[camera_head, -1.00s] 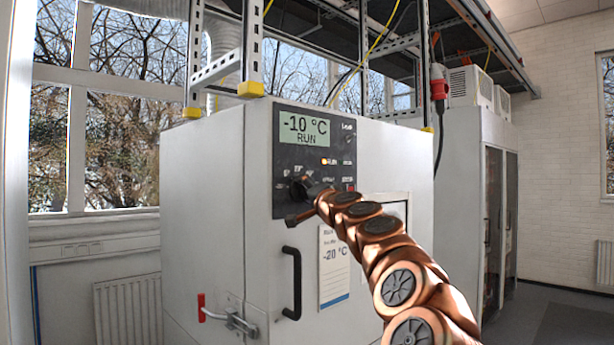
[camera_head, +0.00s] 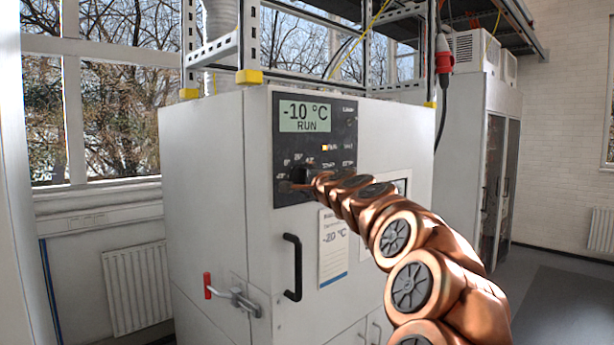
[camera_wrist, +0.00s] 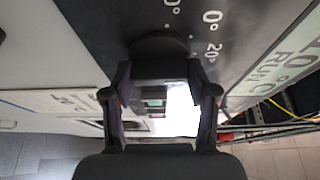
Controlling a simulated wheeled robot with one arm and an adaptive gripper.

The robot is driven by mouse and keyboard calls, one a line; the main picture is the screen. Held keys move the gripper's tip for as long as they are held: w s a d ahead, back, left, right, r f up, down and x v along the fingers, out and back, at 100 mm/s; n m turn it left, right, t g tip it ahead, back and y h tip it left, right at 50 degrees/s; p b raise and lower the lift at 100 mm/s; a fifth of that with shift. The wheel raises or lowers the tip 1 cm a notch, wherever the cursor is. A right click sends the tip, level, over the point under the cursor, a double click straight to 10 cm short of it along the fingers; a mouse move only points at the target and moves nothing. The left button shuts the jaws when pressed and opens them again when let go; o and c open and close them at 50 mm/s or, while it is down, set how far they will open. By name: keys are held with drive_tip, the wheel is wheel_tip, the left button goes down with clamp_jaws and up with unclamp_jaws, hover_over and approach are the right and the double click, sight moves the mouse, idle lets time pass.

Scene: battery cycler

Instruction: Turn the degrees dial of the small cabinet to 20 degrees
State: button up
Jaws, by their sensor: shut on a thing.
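The small cabinet (camera_head: 215,200) is white, with a black control panel (camera_head: 335,135) whose display (camera_head: 305,116) reads -10 °C and RUN. The dark degrees dial (camera_head: 299,171) sits low on the panel, partly hidden by my gripper (camera_head: 306,182). In the wrist view, the dial (camera_wrist: 158,46) lies between the fingers of my gripper (camera_wrist: 158,88), which is shut on it. White marks 0° (camera_wrist: 211,18) and 20° (camera_wrist: 213,51) show to the right of the dial there. The dial's pointer cannot be made out.
A metal rack (camera_head: 250,45) stands on top. Open floor (camera_head: 560,300) lies to the right.

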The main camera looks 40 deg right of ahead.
idle(0.4)
drive_tip(key=o, duration=1.2)
drive_tip(key=shift+c, duration=0.2)
drive_tip(key=v, duration=1.2)
